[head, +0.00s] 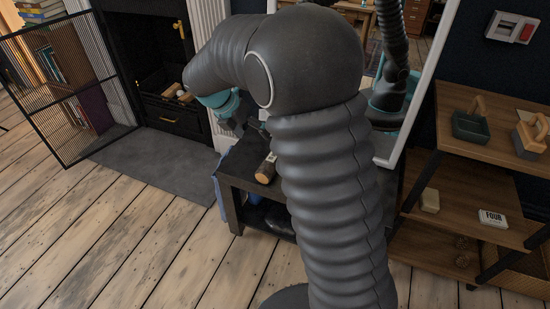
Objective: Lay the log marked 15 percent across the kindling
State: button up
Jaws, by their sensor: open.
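A short brown log (265,172) lies on the dark side table (234,178), left of my arm. A pale label shows on the log, too small to read. My gripper (243,130) is open just above and behind the log, below my teal wrist. It is apart from the log and partly hidden by my arm. The kindling (178,91) shows as pale wooden pieces in the black fireplace grate (172,112) at the upper left. My wrist and arm partly cover that area.
An open mesh fire screen (62,85) stands left of the slate hearth (150,160). A large mirror (425,60) behind my arm reflects me. Wooden shelves (500,185) with a green caddy (470,127) and small boxes stand at right. The plank floor at front left is clear.

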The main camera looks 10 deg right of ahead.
jog(key=b+x, duration=0.1)
jog(key=x, duration=1.2)
jog(key=shift+s+f, duration=0.1)
jog(key=shift+f, duration=0.15)
jog(key=c, duration=1.5)
jog(key=shift+r, duration=0.1)
